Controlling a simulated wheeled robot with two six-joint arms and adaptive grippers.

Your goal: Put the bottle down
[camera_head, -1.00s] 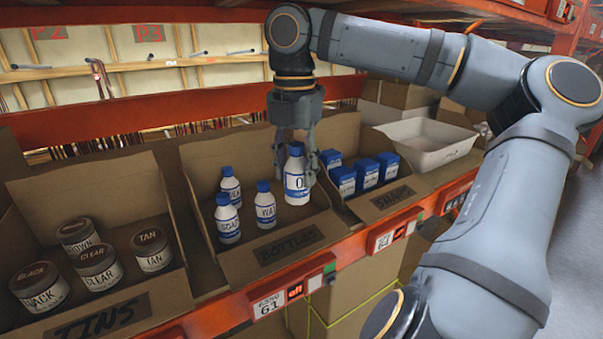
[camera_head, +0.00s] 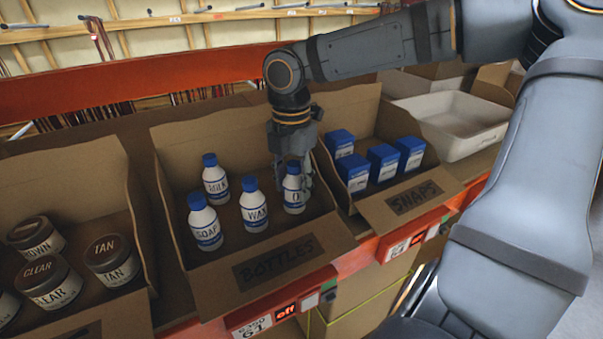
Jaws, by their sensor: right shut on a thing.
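A white bottle with a blue cap, its label partly covered and starting with O (camera_head: 294,198), stands upright in the right part of the cardboard bin marked BOTTLES (camera_head: 205,284). My right gripper (camera_head: 293,178) reaches down from above and is shut on this bottle near its top. Its base looks to be at the bin floor, but I cannot tell if it touches. Beside it in the bin stand the WAX bottle (camera_head: 254,213), the SOAP bottle (camera_head: 205,226) and another bottle at the back (camera_head: 215,184). My left gripper is not in view.
The SNAPS bin (camera_head: 435,207) with several blue-lidded boxes (camera_head: 384,163) adjoins on the right, with a pale empty tray (camera_head: 470,145) beyond. The TINS bin (camera_head: 125,318) with several round tins (camera_head: 112,262) is on the left. An orange shelf edge (camera_head: 357,258) runs in front.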

